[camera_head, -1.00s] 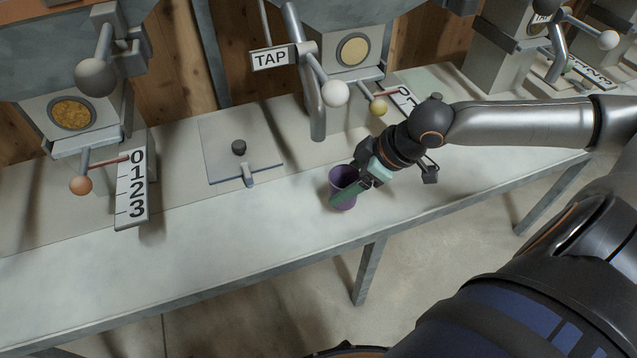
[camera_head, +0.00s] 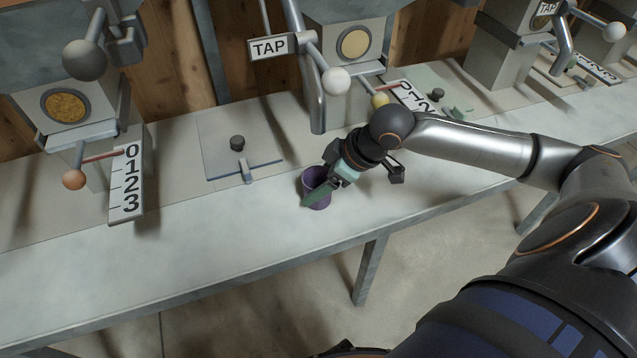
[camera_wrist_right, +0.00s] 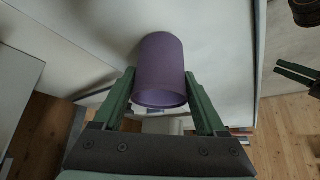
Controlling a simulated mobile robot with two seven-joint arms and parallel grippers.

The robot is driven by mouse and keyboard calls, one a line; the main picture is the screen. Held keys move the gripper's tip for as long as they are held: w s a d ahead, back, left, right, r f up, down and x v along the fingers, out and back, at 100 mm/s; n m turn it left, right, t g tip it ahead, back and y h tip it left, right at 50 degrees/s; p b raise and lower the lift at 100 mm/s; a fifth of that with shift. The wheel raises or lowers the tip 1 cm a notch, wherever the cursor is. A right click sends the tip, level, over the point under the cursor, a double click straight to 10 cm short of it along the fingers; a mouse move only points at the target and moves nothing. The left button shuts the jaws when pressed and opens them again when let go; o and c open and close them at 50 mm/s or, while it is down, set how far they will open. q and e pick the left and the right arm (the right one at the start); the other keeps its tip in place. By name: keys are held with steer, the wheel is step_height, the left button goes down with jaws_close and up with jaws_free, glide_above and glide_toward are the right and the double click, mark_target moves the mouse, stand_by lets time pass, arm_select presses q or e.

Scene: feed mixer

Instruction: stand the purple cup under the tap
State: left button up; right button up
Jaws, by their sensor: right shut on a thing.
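The purple cup (camera_head: 316,186) is in my right gripper (camera_head: 322,187) at the front part of the bench. It looks upright in the head view; I cannot tell whether it touches the bench top. In the right wrist view the cup (camera_wrist_right: 162,72) sits between both green fingers of the right gripper (camera_wrist_right: 162,95). The tap's grey spout (camera_head: 317,112), beside the TAP sign (camera_head: 270,47), comes down behind the cup, farther from the bench's front edge. What looks like my left gripper (camera_wrist_right: 297,74) shows small and dark at the right wrist view's edge; its opening is unclear.
The bench top (camera_head: 190,235) is clear at front left. A plate with a black knob (camera_head: 237,143) lies left of the spout. White-ball lever (camera_head: 335,81) and yellow-ball lever (camera_head: 380,99) stand near the spout. A 0-1-2-3 scale (camera_head: 127,185) stands at left.

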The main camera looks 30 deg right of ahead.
steer(key=o, duration=1.1)
steer(key=shift+o, duration=0.8)
steer(key=shift+d+r, duration=0.1)
steer(key=shift+r, duration=0.2)
steer(key=p+v, duration=0.4)
steer(key=v, duration=0.7)
steer(key=shift+s+r, duration=0.2)
steer(key=shift+r, duration=0.05)
